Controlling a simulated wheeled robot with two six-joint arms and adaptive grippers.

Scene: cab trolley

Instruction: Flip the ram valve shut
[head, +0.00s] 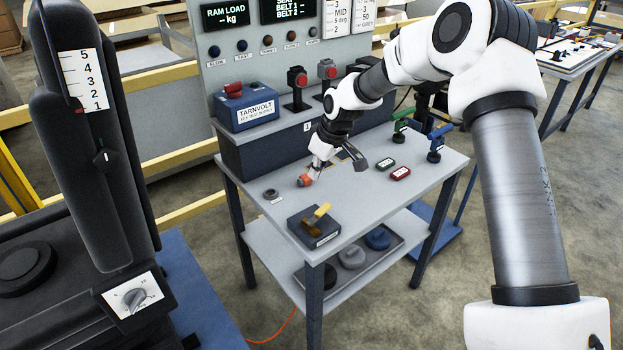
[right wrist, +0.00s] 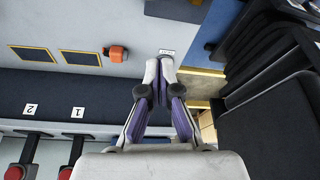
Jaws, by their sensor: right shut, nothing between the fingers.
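No part carries a readable ram valve label. Two lever valves stand at the table's right back: one with a green handle (head: 401,126) and one with a blue handle (head: 440,131). A black box with a yellow lever (head: 318,215) sits at the table's front; the lever slants up, and its label is too small to read. My left gripper is out of view.
Green and red small boxes (head: 400,173) lie on the table (head: 370,200). A black mast (head: 85,180) rises at the left.

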